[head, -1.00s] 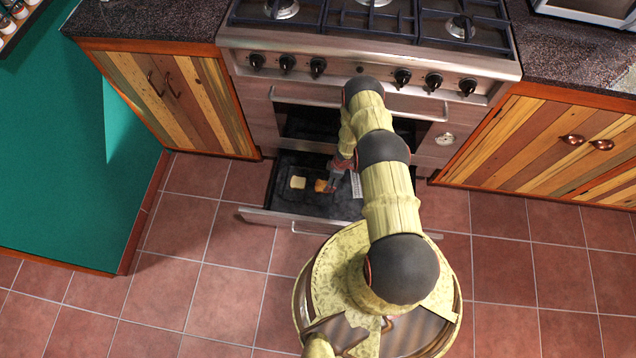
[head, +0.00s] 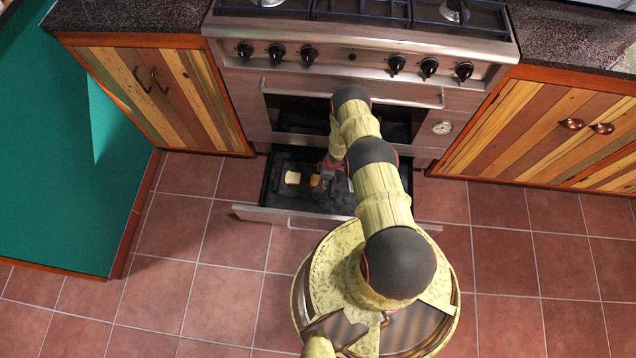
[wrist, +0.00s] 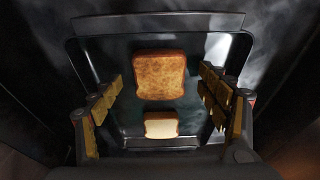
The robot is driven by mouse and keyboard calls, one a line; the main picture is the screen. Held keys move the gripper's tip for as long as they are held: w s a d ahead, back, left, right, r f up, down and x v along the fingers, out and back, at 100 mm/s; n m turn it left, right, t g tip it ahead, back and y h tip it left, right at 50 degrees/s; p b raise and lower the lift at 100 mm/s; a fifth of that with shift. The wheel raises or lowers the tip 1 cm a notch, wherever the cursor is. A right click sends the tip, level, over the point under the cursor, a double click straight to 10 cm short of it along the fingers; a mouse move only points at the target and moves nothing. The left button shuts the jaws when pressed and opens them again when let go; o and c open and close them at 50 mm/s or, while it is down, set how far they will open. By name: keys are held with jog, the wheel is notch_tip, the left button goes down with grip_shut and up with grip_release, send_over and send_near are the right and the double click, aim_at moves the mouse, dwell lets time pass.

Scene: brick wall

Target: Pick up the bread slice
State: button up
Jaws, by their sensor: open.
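In the wrist view a browned bread slice (wrist: 160,76) lies in a dark drawer, between and beyond the open fingers of my gripper (wrist: 168,112). A paler slice (wrist: 161,125) lies nearer the bottom of that view. In the head view the pale slice (head: 292,178) is in the left part of the open drawer (head: 275,200). The browned slice (head: 315,181) is just right of it, partly hidden by my gripper (head: 322,184). My gripper is open over the browned slice, with nothing held. I cannot tell whether the fingers touch it.
The drawer is pulled out below the stove (head: 350,60), and its front panel (head: 262,215) stands toward me. Wooden cabinets (head: 160,95) flank the stove. A green surface (head: 70,180) is at the left. The tiled floor (head: 190,250) is clear around the drawer.

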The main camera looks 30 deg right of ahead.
jog(key=c, duration=0.3)
jog(key=c, duration=0.7)
jog(key=shift+r, duration=0.1)
